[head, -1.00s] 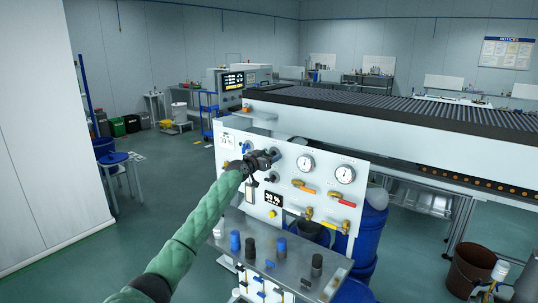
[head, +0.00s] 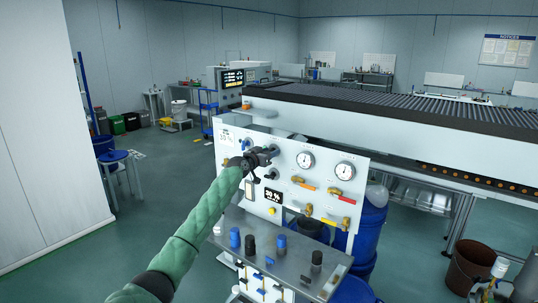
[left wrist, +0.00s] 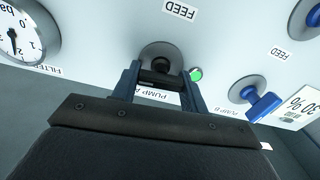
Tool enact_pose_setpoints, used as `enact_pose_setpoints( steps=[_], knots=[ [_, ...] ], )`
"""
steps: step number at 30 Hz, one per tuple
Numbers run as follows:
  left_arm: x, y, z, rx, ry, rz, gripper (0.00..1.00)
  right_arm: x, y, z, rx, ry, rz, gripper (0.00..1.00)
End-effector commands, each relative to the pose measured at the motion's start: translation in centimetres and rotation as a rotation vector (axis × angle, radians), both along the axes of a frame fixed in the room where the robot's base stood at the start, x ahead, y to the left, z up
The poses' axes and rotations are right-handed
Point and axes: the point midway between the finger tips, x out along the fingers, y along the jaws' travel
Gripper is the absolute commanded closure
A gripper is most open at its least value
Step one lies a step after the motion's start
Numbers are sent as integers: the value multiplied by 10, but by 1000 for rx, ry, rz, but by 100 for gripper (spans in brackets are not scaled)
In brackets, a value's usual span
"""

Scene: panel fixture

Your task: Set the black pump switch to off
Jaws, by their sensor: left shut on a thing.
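The black pump switch (left wrist: 158,68) labelled "PUMP A" shows in the left wrist view, in which the panel's writing is upside down. My left gripper (left wrist: 160,82) is shut on its handle, one finger on each side. A green lamp (left wrist: 196,74) glows beside it. In the head view my left gripper (head: 268,154) is at the upper left of the white panel (head: 328,177) and covers most of the switch. The handle's exact angle is partly hidden by the fingers. My right gripper is not in view.
A blue switch (left wrist: 262,106) labelled "PUMP B" sits close to the gripper. A metal shelf (head: 300,256) with blue and black knobs juts out below my left arm.

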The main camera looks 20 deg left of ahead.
Motion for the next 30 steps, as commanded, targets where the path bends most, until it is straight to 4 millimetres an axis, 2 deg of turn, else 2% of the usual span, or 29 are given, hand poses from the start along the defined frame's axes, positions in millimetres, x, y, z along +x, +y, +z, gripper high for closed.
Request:
enact_pose_setpoints(
  steps=[3,15,22,30],
  knots=[
    [0,0,-2,-72,25,0,79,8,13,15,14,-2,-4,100],
    [1,2,-1,-414,148,0,79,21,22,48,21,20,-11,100],
    [1,3,-1,-621,223,1,79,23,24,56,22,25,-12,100],
    [1,3,0,-862,310,0,79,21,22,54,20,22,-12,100]
  ],
)
